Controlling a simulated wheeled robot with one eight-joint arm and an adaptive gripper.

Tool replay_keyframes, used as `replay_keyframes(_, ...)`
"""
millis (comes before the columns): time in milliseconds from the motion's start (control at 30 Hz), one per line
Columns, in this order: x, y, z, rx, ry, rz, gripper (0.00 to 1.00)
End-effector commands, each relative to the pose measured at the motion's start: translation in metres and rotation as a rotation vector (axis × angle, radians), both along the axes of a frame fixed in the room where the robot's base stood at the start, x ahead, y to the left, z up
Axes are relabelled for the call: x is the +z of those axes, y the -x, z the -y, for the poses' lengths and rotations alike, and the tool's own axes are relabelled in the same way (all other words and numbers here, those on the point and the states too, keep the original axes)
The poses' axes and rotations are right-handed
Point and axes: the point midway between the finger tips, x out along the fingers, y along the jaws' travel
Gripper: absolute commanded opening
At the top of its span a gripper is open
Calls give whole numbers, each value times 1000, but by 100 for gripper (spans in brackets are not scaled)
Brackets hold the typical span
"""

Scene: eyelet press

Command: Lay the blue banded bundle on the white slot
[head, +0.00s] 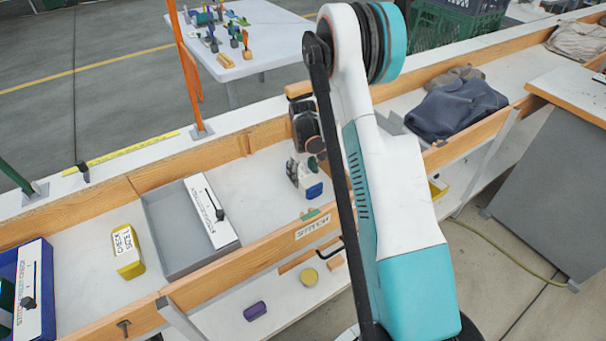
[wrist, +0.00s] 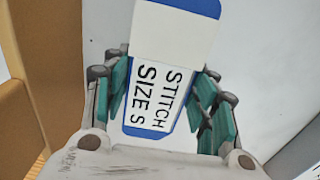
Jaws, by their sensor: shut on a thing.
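A white block with blue edges, labelled "STITCH SIZE S" (wrist: 155,95), sits between the green-padded fingers of my gripper (wrist: 165,105) in the wrist view. The fingers are shut on it from both sides. In the head view my gripper (head: 303,172) is over the white bench section behind the "STITCH" sign, and the blue end of the block (head: 315,191) shows below it. My arm hides part of the area to its right. I cannot tell for certain which surface is the white slot.
A grey tray (head: 165,235) with a white panel and black lever (head: 207,205) stands left of my gripper. A yellow-and-white block (head: 127,250) and a blue tray (head: 45,260) lie farther left. Wooden rails (head: 230,265) edge the bench. Dark cloth (head: 455,105) lies at right.

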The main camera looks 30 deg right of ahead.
Motion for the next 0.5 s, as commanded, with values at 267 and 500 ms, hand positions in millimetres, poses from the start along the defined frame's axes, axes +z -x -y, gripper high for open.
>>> replay_keyframes(267, -2, 0, 0, 0, 0, 0, 73)
replay_keyframes(500, -1, 0, 0, 0, 0, 0, 73)
